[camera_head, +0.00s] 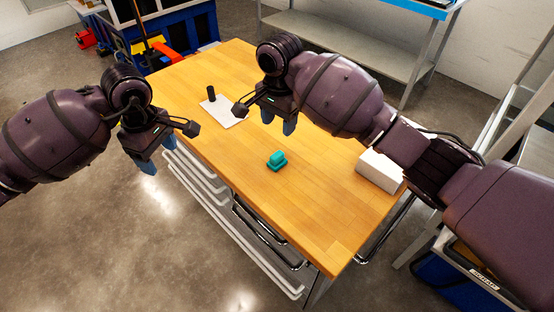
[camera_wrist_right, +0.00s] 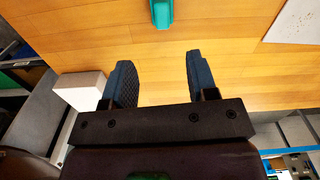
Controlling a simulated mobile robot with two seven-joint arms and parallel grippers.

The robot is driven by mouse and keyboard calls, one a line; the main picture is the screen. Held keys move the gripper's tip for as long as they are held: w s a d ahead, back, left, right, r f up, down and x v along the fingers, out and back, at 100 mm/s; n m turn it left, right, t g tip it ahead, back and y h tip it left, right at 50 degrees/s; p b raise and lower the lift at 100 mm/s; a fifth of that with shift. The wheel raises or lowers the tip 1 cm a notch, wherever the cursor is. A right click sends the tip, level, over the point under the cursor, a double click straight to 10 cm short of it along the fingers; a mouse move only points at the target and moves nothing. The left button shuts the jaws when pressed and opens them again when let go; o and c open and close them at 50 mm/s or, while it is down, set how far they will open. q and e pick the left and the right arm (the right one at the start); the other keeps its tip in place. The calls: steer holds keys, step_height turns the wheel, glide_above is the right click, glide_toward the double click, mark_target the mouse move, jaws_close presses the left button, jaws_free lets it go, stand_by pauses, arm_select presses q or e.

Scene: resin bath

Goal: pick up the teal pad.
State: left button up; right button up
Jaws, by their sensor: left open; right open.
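In the right wrist view the teal pad (camera_wrist_right: 161,12) is at the top edge and partly cut off. My right gripper (camera_head: 278,121) is open and empty above the table, behind the pad; its two blue fingers (camera_wrist_right: 160,80) show apart in the wrist view, the pad beyond their tips. My left gripper (camera_head: 160,155) is open and empty, off the table's left edge.
A white sheet (camera_head: 224,111) lies on the table with a black cylinder (camera_head: 211,93) at its edge. A white box (camera_head: 379,170) stands at the table's right side, below my right arm. The tabletop around the pad is clear.

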steer(key=m, duration=0.1)
glide_above(277, 154)
steer(key=f, duration=0.6)
steer(key=shift+s+d+f, duration=0.1)
steer(key=shift+d+f, duration=0.1)
steer(key=shift+d, duration=0.05)
steer(key=shift+a+f, duration=0.15)
steer(key=shift+f, duration=1.3)
steer(key=shift+a+f, duration=0.1)
steer(key=shift+f, duration=1.3)
jaws_close()
steer(key=shift+r, duration=5.05)
